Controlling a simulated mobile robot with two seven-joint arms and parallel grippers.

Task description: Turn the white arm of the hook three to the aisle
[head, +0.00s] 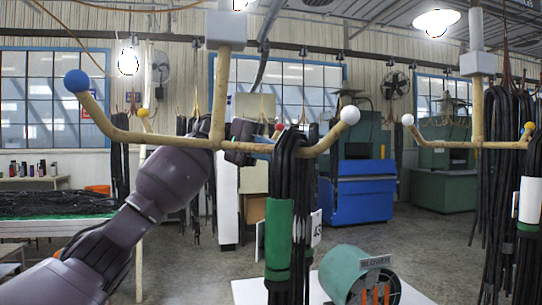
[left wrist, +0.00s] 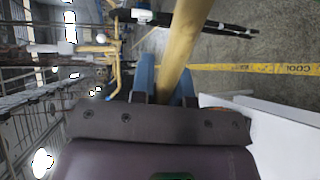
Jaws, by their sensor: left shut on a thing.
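A wooden hook (head: 185,140) hangs from a grey ceiling box in the middle of the head view. Its left arm ends in a blue ball (head: 76,81), and its right arm curves up to a white ball (head: 349,115). Black hoses (head: 290,180) with a green sleeve (head: 279,238) hang over the white arm. My left gripper (head: 262,145) is at the bar just right of the post. In the left wrist view its blue fingers (left wrist: 164,85) are shut around the wooden bar (left wrist: 187,35). I cannot read a hook number. My right gripper is not in view.
Another hook (head: 450,145) with white and yellow balls hangs at the right, with black hoses (head: 500,120) on its yellow arm. A blue machine (head: 357,195) stands behind. Floor shows between the machines.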

